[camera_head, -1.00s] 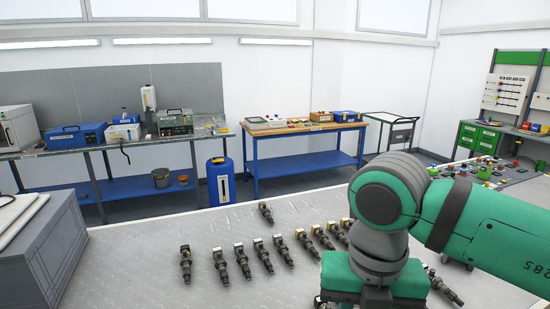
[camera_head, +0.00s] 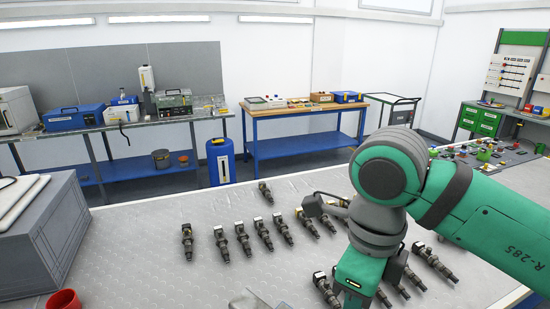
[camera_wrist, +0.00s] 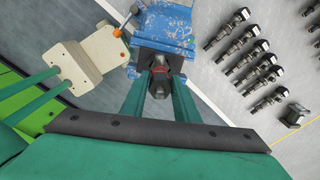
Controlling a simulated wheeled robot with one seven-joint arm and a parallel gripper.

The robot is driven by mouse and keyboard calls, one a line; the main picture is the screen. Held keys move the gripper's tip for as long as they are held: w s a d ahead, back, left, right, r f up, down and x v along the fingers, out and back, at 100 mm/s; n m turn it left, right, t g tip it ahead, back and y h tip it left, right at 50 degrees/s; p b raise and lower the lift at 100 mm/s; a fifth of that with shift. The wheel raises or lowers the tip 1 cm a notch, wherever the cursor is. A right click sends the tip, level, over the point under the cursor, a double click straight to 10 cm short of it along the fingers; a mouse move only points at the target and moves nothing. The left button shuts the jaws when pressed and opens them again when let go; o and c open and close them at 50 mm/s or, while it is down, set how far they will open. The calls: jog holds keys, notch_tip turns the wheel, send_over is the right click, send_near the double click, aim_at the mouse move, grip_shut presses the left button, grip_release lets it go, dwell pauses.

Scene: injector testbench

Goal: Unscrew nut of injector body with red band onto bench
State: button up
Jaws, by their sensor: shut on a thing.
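In the wrist view my gripper (camera_wrist: 159,98) reaches up from the bottom with two teal fingers. It is shut on a dark metal nut (camera_wrist: 159,90) at the near end of an injector body. A red band (camera_wrist: 159,69) shows on the injector body just beyond the nut. The body's other end sits at the jaws of a blue vise (camera_wrist: 172,22), partly hidden there. I cannot tell how far the nut is turned. In the head view the gripper, vise and this injector are out of sight; only my arm shows.
Several loose injectors (camera_head: 242,238) lie in a row on the grey bench (camera_head: 140,250); some are behind my arm. A beige fixture (camera_wrist: 91,60) stands left of the vise. A grey case (camera_head: 45,235) and a red cup (camera_head: 64,300) are at the bench's left.

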jog(key=shift+w+n, duration=0.15)
jog(key=shift+n, duration=0.25)
jog(key=o, duration=1.2)
jog(key=shift+d, duration=0.1)
jog(key=shift+c, duration=0.2)
jog(key=shift+r, duration=0.1)
